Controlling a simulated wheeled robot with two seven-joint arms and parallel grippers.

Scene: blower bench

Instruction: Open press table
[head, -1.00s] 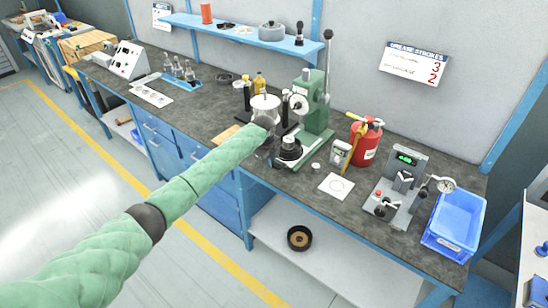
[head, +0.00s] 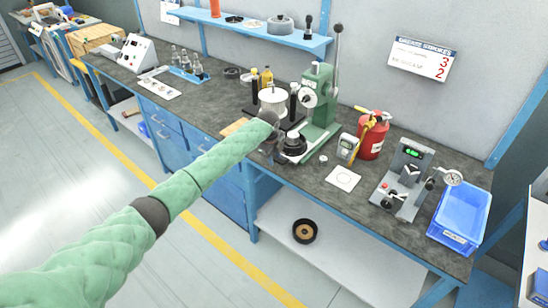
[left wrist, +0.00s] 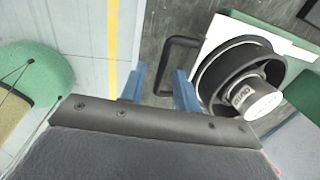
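The green press (head: 319,95) stands on the bench with its lever (head: 337,50) upright. A black round fixture (head: 294,144) sits at its base. My left gripper (head: 269,138) is close to the left of that fixture, and its fingers are hard to make out in the head view. In the left wrist view, the two blue fingers of my left gripper (left wrist: 159,88) are apart. A black loop handle (left wrist: 168,61) extends between them from a white plate (left wrist: 218,36). A black ring with a pale cylinder (left wrist: 254,96) is to the right. Contact with the handle cannot be told. My right gripper is out of view.
A white-topped round part (head: 273,97) stands behind my left gripper. Bottles and trays stand farther left.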

